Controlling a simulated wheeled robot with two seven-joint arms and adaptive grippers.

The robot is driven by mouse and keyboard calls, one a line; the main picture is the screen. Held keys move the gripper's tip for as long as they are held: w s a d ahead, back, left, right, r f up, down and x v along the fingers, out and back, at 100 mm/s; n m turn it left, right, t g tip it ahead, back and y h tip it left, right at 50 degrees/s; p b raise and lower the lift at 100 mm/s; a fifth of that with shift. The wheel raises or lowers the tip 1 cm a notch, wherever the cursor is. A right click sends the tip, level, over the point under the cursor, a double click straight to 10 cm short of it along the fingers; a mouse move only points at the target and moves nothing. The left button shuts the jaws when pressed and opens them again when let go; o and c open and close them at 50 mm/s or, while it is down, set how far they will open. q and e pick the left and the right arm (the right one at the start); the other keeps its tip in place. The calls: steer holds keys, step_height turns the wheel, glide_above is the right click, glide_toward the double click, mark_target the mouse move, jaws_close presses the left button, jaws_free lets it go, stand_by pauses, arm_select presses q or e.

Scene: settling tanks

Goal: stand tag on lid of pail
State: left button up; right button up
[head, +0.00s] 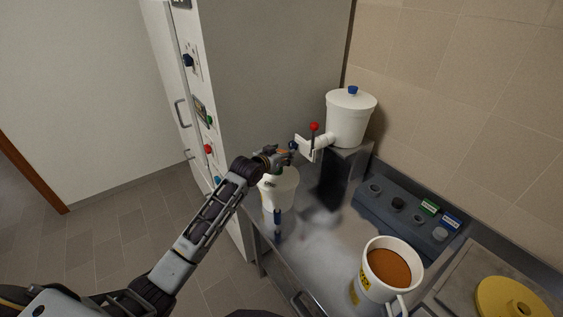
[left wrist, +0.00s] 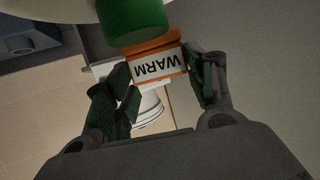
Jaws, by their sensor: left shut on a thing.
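My left gripper (head: 284,155) is shut on an orange-edged tag marked WARM (left wrist: 158,66), which shows upside down in the left wrist view between the two fingers (left wrist: 155,82). In the head view the gripper is above and partly in front of a white tub (head: 278,190) at the bench's left end. A white lidded vessel (head: 349,119) with a blue knob stands on a metal block to the right of the gripper. I cannot tell for sure which vessel is the pail. A green cylinder (left wrist: 134,18) appears close to the tag in the wrist view.
A red-knobbed lever (head: 314,128) stands on the vessel's spout near my gripper. A blue-grey rack (head: 388,203) holds green and blue tags. A white mug (head: 374,287) of brown liquid and a yellow disc (head: 505,298) are at the front right. The bench middle is clear.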

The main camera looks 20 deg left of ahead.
arm_select(q)
steer(key=shift+f, duration=1.75)
steer(key=shift+f, duration=0.15)
steer(key=o, duration=0.9)
steer(key=shift+s+a+r, duration=0.1)
steer(key=shift+s+r, duration=0.2)
steer(key=shift+s, duration=0.1)
steer(key=shift+b+v, duration=0.3)
steer(key=shift+v, duration=5.25)
steer(key=shift+s, duration=0.1)
